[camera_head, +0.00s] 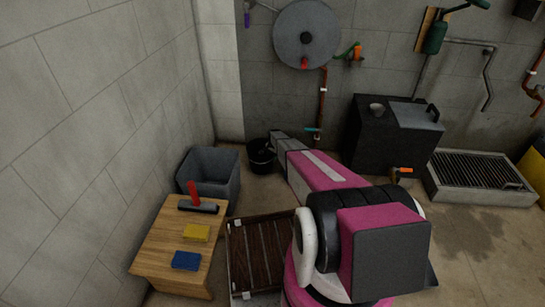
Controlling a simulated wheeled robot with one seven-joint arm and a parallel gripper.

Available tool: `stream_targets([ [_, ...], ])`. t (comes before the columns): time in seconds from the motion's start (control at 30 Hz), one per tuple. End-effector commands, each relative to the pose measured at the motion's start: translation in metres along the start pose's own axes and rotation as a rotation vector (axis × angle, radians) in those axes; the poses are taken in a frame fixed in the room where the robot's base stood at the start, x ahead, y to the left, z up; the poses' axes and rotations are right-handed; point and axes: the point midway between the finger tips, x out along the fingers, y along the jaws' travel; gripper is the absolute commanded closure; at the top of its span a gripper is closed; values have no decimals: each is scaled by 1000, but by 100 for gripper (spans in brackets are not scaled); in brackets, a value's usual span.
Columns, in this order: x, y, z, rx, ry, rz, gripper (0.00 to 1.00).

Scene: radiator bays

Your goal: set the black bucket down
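The black bucket (262,158) is upright near the back wall, left of my arm's far end. Its dark opening shows, and its right side is partly covered by my arm. My gripper (276,138) is at the far end of my pink and grey arm, at the bucket's upper right edge. The fingers are too small and hidden to tell whether they are open or shut on the bucket's rim or handle. I cannot tell whether the bucket's base touches the floor.
A grey bin (211,171) and a wooden table (160,247) with a brush and sponges stand at the left. A slatted wooden platform (262,258) lies beside the table. A black cabinet (373,141) and a grated trough (478,196) stand at the right.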

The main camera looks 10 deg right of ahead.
Motion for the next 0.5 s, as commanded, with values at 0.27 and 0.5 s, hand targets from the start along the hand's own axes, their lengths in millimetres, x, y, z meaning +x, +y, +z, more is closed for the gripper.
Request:
stream_targets([
  [0.27,-5,0,0,0,0,0,54],
  [0.5,-32,1,1,0,1,-1,54],
])
